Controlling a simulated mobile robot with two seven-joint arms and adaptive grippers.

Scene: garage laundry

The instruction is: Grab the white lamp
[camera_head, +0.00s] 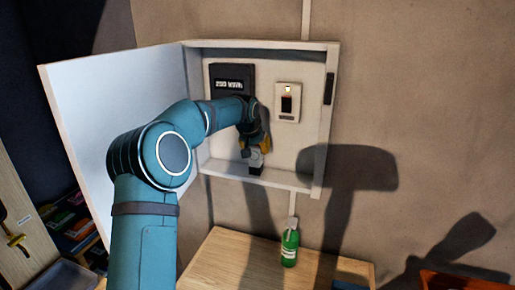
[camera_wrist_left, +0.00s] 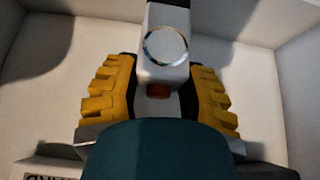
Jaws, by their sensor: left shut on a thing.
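The white lamp (camera_head: 255,157) stands on the floor of the open wall cabinet, below the dark meter box. In the left wrist view the white lamp (camera_wrist_left: 165,75) shows a round silver-rimmed face and a small red part. My left gripper (camera_head: 257,146) reaches into the cabinet from above the lamp. In the left wrist view my left gripper (camera_wrist_left: 160,98) has its yellow fingers on both sides of the lamp, shut on it. The lamp's lower part is hidden behind my dark teal wrist part there. My right gripper is not in view.
The white cabinet (camera_head: 328,125) has its door (camera_head: 115,95) swung open to the left. A dark meter box (camera_head: 231,80) and a white switch unit (camera_head: 288,102) are on its back wall. A green bottle (camera_head: 289,248) stands on the wooden table (camera_head: 225,262) below.

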